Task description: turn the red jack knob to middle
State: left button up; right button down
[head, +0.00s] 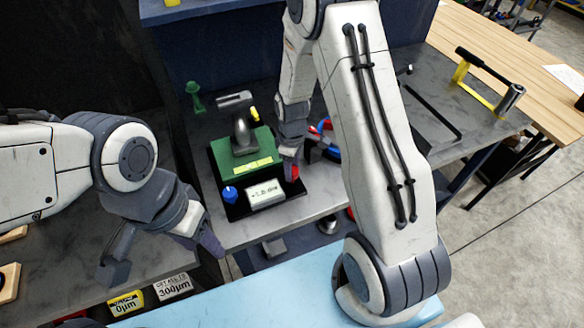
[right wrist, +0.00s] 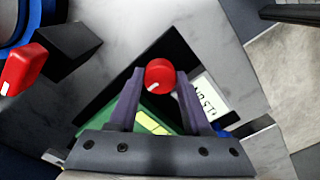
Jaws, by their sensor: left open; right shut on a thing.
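The red jack knob (head: 292,172) stands at the right front corner of the black base of the tilting positioner, which has a green block (head: 232,154) on it. My right gripper (head: 290,158) reaches down from above and is shut on the knob. In the right wrist view the knob (right wrist: 160,75) sits between the two fingertips, its white mark toward the lower left of its face. A small display (head: 265,194) is beside the knob; its reading is too small to make out surely. My left gripper (head: 165,256) is open and empty, left of the positioner.
A blue knob (head: 229,194) is at the base's left front corner. A green figure-like piece (head: 195,97) stands behind left. Another red-handled object (right wrist: 18,72) with blue parts lies close to the right gripper. A light blue surface (head: 200,308) is in front.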

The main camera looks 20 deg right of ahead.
dwell(0.5)
jog(key=shift+c, duration=1.7)
grip_release()
notch_tip(320, 180, up, 11)
jog(key=b, duration=0.2)
jog(key=shift+f, duration=0.2)
